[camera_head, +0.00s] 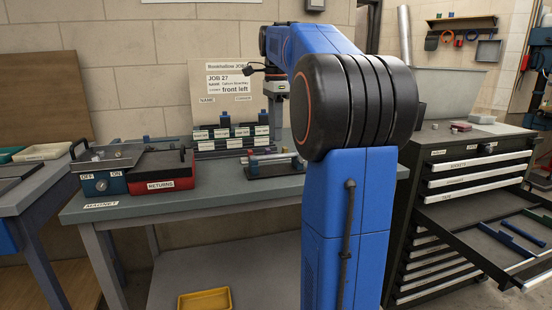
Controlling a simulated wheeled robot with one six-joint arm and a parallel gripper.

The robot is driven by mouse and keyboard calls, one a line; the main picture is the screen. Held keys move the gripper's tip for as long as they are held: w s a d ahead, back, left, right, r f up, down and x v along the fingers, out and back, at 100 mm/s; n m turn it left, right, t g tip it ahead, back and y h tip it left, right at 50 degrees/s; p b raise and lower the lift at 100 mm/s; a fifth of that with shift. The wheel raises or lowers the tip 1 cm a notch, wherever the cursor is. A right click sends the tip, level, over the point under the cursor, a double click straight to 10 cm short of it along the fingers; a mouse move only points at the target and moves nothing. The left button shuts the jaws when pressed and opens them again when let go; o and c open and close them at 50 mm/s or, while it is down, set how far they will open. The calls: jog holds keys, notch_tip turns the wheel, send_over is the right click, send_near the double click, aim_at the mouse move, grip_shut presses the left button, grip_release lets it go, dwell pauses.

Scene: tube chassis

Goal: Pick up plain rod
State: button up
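My gripper (275,108) hangs down at the end of my blue arm, above the back of the grey workbench (240,190). Its fingers are small and partly lost against the rack behind, so I cannot see whether they are open. A low fixture (272,162) with thin, bar-like pieces lies on the bench below and in front of my gripper. Its right end is close to my arm's outline. Which piece is the plain rod is too small to tell. A labelled rack (232,138) with several dark and blue-topped pieces stands behind the fixture.
A job board (225,80) stands behind the rack. At the bench's left are a blue OFF/ON box (102,184) and a red RETURNS tray (160,186). A yellow tray (205,299) sits below. An open drawer (490,232) juts out at right. The bench front is clear.

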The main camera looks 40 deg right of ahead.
aim_at(276, 157)
jog(key=shift+s+f, duration=0.1)
jog(key=shift+f, duration=3.5)
jog(key=shift+c, duration=0.7)
grip_shut()
